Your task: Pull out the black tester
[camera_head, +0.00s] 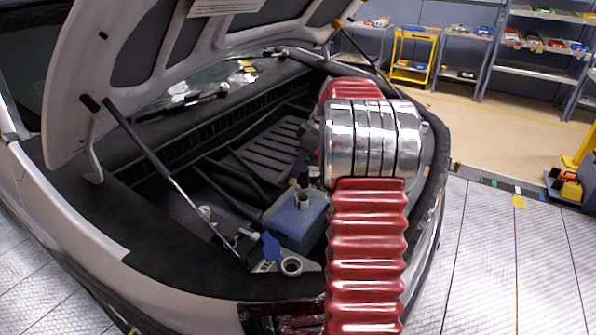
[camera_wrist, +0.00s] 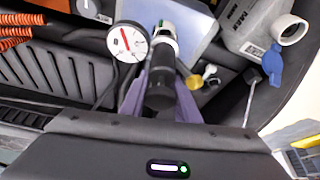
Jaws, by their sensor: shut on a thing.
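The black tester (camera_wrist: 160,82) stands in the neck (camera_wrist: 165,36) of the blue-grey reservoir (camera_wrist: 198,22) in the wrist view. A round white gauge (camera_wrist: 127,42) with a red needle sits beside it. My gripper (camera_wrist: 160,92) has purple fingers on both sides of the tester and is shut on it. In the head view, the tester (camera_head: 304,181) shows as a small dark piece above the neck (camera_head: 302,200) of the reservoir (camera_head: 296,224). My arm hides much of the gripper there.
A white open filler neck (camera_head: 291,266) with a blue cap (camera_head: 270,246) is near the front of the engine bay. A yellow cap (camera_wrist: 193,82) lies close to the tester. The raised hood (camera_head: 130,60) and its strut (camera_head: 160,170) stand at left. Shelves are at the back right.

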